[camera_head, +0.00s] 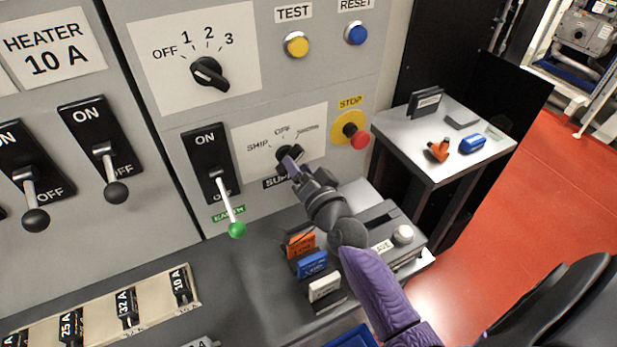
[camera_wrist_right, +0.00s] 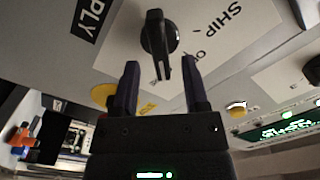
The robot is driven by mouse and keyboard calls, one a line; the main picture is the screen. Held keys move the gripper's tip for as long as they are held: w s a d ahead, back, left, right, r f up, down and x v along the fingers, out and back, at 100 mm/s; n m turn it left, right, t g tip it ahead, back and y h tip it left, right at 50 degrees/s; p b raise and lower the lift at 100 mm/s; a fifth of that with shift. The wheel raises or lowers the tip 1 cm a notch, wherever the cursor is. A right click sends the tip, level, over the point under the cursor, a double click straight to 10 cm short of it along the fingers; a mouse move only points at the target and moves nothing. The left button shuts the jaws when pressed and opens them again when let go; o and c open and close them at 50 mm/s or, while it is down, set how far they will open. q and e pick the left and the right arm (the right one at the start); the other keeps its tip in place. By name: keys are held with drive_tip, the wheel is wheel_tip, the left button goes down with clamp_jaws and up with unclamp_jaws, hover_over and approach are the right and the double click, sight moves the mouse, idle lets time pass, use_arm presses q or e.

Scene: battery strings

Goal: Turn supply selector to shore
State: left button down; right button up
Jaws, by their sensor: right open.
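The supply selector (camera_head: 284,152) is a black rotary knob on a white plate (camera_head: 255,137) marked SHIP, OFF and a third word at the right that is hard to read. My right gripper (camera_head: 292,166) is at the knob and partly covers it in the head view. In the right wrist view, the knob (camera_wrist_right: 157,38) has a long bar handle, and my right gripper (camera_wrist_right: 160,68) is open with a finger on each side of the bar's near end. Gaps show on both sides. I cannot tell which mark the knob points to. My left gripper is not in view.
A lever with a green ball (camera_head: 236,229) hangs left of the selector. A red stop button (camera_head: 358,137) is to its right. Below my right arm, the ledge holds orange, blue and white tags (camera_head: 312,264). A small side table (camera_head: 399,135) stands at the right.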

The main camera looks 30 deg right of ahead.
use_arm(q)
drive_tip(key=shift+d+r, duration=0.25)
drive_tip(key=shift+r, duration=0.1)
use_arm(e)
drive_tip(key=s, duration=0.7)
drive_tip(key=shift+s+a, duration=0.2)
drive_tip(key=shift+s, duration=0.2)
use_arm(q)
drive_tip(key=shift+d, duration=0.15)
